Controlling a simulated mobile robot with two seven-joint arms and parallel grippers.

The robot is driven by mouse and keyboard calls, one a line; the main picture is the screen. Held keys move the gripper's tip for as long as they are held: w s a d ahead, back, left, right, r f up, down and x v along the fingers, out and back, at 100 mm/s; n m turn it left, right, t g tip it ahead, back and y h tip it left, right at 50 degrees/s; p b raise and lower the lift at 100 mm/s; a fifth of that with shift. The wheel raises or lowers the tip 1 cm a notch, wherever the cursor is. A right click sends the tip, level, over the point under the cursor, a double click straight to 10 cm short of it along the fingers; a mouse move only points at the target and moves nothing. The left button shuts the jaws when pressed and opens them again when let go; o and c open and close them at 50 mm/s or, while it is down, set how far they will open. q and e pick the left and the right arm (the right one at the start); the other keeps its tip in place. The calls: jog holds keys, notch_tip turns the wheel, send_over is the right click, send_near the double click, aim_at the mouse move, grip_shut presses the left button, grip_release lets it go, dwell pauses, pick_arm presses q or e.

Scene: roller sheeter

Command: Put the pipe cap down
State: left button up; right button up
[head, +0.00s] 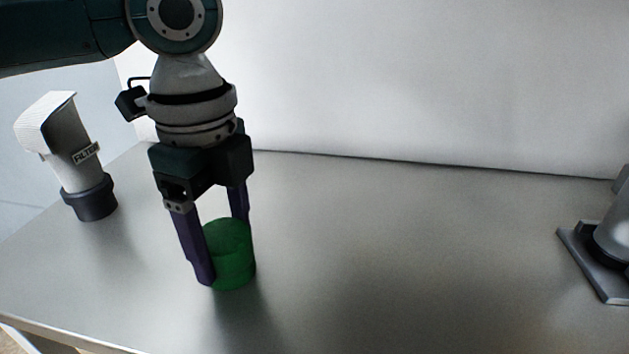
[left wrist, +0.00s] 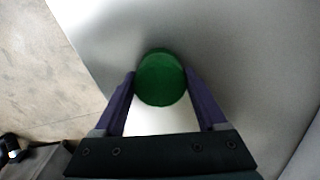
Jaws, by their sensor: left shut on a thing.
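The pipe cap (head: 232,262) is a green, short cylinder, upright, at the left front part of the table in the head view. My left gripper (head: 222,248) points down and is shut on it, one purple finger on each side. In the left wrist view the round green top of the pipe cap (left wrist: 161,78) sits between the fingertips of my left gripper (left wrist: 161,88). The cap is at or very near the table top; I cannot tell whether its base touches. My right gripper is not in view.
The grey metal table (head: 400,240) is clear in the middle. A grey device on a flat base (head: 600,262) is at the right edge. A pale wall stands behind.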

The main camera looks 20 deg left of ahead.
aim_at(222, 233)
pick_arm(q)
jog(key=o, duration=1.3)
jog(key=shift+f, duration=0.1)
notch_tip(222, 233, up, 12)
jog(key=p, duration=0.2)
jog(key=s+d+f+n+h, duration=0.1)
jog(key=s+d+f, duration=0.1)
jog(key=d+f, duration=0.1)
jog(key=s+d+f+n+t+h, duration=0.1)
jog(key=s+d+f+n, duration=0.1)
jog(key=d+f, duration=0.1)
jog(key=s+d+f+n+t+h, duration=0.1)
jog(key=s+d+f+n, duration=0.1)
jog(key=s+d+f, duration=0.1)
jog(key=shift+d+f, duration=0.25)
jog(key=shift+d, duration=0.3)
jog(key=shift+d+f, duration=0.2)
jog(key=shift+d, duration=0.3)
jog(key=s+a+f+n+y, duration=0.1)
jog(key=s+a+n, duration=0.1)
jog(key=s+n, duration=0.1)
jog(key=s+a+f+n+t+y, duration=0.1)
jog(key=s+a+n, duration=0.2)
jog(key=n, duration=0.1)
jog(key=s+a+f+n, duration=0.1)
jog(key=s+a+n, duration=0.2)
jog(key=shift+a+f+n+t+y, duration=0.15)
jog(key=shift+a+n+t+y, duration=0.15)
jog(key=shift+y, duration=0.1)
